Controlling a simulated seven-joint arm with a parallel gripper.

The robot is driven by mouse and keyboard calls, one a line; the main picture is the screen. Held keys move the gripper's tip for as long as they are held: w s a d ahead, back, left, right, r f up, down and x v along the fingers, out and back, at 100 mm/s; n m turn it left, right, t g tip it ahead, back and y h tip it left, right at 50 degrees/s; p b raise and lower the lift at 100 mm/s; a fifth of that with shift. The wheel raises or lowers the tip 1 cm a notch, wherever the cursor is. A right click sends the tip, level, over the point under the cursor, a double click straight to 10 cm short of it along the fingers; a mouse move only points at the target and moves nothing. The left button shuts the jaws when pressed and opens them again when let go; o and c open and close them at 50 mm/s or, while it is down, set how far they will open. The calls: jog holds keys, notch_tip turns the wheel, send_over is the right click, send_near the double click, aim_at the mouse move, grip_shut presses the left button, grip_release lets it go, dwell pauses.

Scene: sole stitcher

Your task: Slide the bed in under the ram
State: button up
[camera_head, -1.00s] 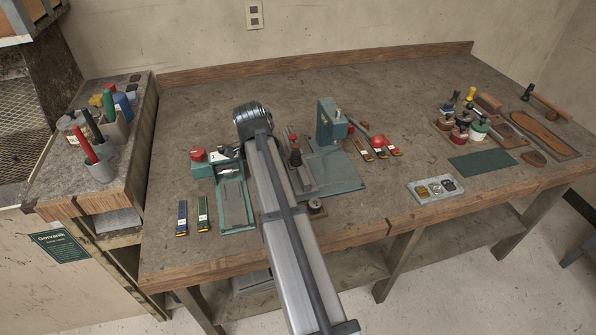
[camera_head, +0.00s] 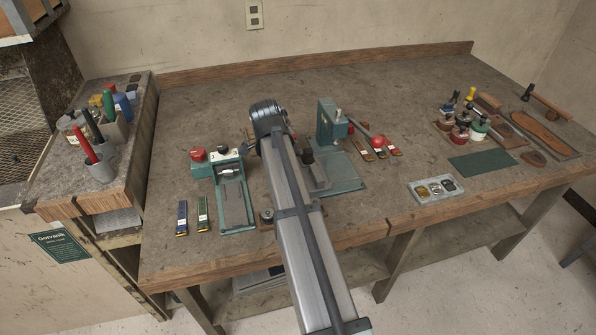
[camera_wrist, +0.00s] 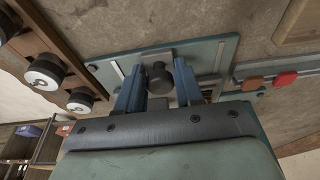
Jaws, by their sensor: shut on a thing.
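The teal press (camera_head: 331,122) stands on a teal base plate (camera_head: 346,181) right of my arm in the head view. A grey bed (camera_head: 319,179) lies on the left part of this plate, partly hidden by my arm. In the wrist view my gripper (camera_wrist: 158,88) has its two blue fingers closed around a dark round knob (camera_wrist: 157,74). The teal base plate (camera_wrist: 207,48) and pale metal rails lie beyond the knob. In the head view my arm covers most of the gripper. The bed's exact place under the ram is hard to judge.
A red-ball lever (camera_head: 377,141) and several small swatches are right of the press. Left of my arm is a second teal fixture (camera_head: 236,212) with a grey strip. A grey tray (camera_head: 436,200) sits near the front edge. The wrist view shows white-capped knobs (camera_wrist: 44,72) on a wooden board.

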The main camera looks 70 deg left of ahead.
aim_at(306, 173)
jog(key=shift+w, duration=0.3)
jog(key=shift+w, duration=3.9)
jog(key=o, duration=0.6)
jog(key=shift+r, duration=0.15)
jog(key=shift+w+v, duration=0.25)
jog(key=shift+v, duration=0.75)
jog(key=shift+w+v, duration=0.25)
jog(key=shift+v, duration=0.75)
jog(key=shift+w+v, duration=0.25)
jog(key=shift+v, duration=0.75)
jog(key=shift+r, duration=0.2)
